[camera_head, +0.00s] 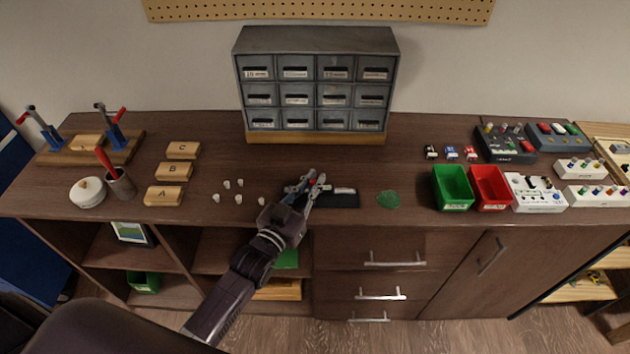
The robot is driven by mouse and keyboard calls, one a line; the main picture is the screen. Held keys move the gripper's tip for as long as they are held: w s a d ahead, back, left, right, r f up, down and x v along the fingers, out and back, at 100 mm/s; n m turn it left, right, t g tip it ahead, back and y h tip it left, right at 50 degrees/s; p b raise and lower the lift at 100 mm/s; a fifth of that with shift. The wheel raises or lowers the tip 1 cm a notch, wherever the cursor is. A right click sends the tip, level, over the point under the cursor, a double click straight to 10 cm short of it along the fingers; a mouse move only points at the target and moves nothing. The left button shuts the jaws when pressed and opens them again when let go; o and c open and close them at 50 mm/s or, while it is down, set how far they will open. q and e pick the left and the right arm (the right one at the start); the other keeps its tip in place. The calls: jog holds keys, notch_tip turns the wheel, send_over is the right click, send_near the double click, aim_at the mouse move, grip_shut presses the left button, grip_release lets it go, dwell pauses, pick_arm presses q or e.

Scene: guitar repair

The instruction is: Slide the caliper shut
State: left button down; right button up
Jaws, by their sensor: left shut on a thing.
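The caliper (343,190) lies on a dark block or mat (345,200) near the front edge of the bench. Its silvery right end shows; the rest is largely hidden by my gripper. My left gripper (305,190) reaches in over the left part of the dark mat, with its fingers shut on the caliper. How far the caliper's jaws stand apart is too small and too covered to tell. My right gripper is not in view.
Small white pegs (226,184) stand left of my gripper, and a green patch (388,199) lies to the right. A grey drawer cabinet (316,85) stands behind. Green (453,187) and red (489,187) bins are further right. Wooden blocks (173,171) are at left.

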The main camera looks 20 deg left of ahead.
pick_arm(q)
jog(key=a, duration=0.2)
jog(key=s+a, duration=0.1)
jog(key=shift+s+a, duration=0.1)
jog(key=shift+a, duration=0.3)
jog(key=c, duration=2.3)
grip_release()
jog(key=shift+c, duration=0.2)
jog(key=o, duration=0.4)
jog(key=shift+a, duration=0.2)
jog(key=shift+d, duration=0.1)
jog(key=shift+s, duration=0.25)
jog(key=s, duration=0.3)
jog(key=s+a, duration=0.1)
jog(key=s, duration=0.3)
jog(key=s+a, duration=0.1)
jog(key=s, duration=0.3)
jog(key=shift+s+a, duration=0.2)
